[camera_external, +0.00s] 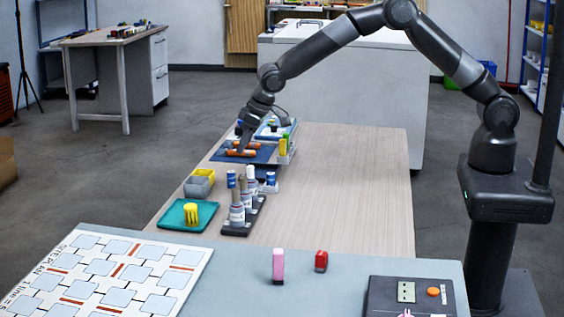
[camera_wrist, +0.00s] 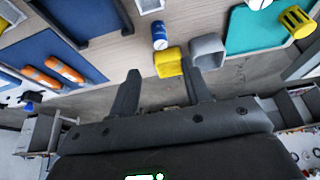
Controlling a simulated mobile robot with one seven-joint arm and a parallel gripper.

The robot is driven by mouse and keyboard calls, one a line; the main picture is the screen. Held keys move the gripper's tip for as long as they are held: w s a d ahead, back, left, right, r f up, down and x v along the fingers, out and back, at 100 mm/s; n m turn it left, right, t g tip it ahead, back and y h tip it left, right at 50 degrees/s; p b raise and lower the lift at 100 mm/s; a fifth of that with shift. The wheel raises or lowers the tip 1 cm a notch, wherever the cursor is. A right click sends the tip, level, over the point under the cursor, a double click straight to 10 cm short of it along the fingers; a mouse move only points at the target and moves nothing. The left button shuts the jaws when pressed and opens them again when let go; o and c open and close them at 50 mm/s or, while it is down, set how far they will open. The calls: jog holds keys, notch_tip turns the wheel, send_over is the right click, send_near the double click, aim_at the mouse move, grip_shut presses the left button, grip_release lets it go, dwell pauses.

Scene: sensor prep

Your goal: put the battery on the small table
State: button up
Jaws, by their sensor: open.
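Two orange cylinders with pale bands, which look like batteries (camera_external: 240,153), lie side by side on a blue mat (camera_external: 262,157) at the far left of the long wooden table. They also show at the left of the wrist view (camera_wrist: 63,69). My gripper (camera_external: 244,142) is low over that mat, close to the cylinders, and partly hides that area. In the wrist view my gripper (camera_wrist: 160,72) is open, with nothing between its fingers; the cylinders lie left of both fingers. Which surface is the small table is not clear; a small desk (camera_external: 110,38) stands at the back left.
The wooden table (camera_external: 345,180) is bare on its right side. Yellow and grey bins (camera_external: 200,183), a teal tray (camera_external: 180,216) with a yellow holder, and a dark rack of bottles (camera_external: 240,225) stand nearer. A blue-white cylinder (camera_wrist: 160,36) lies near the bins.

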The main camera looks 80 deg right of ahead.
jog(key=s+d+r, duration=0.4)
jog(key=s+r, duration=0.7)
jog(key=s+d+r, duration=0.4)
jog(key=s+r, duration=0.6)
jog(key=r, duration=0.1)
jog(key=s+d, duration=0.2)
jog(key=s, duration=1.2)
jog(key=s+d+t, duration=0.1)
jog(key=s+d, duration=0.1)
jog(key=s, duration=1.3)
jog(key=shift+s+r, duration=0.25)
jog(key=shift+r, duration=0.2)
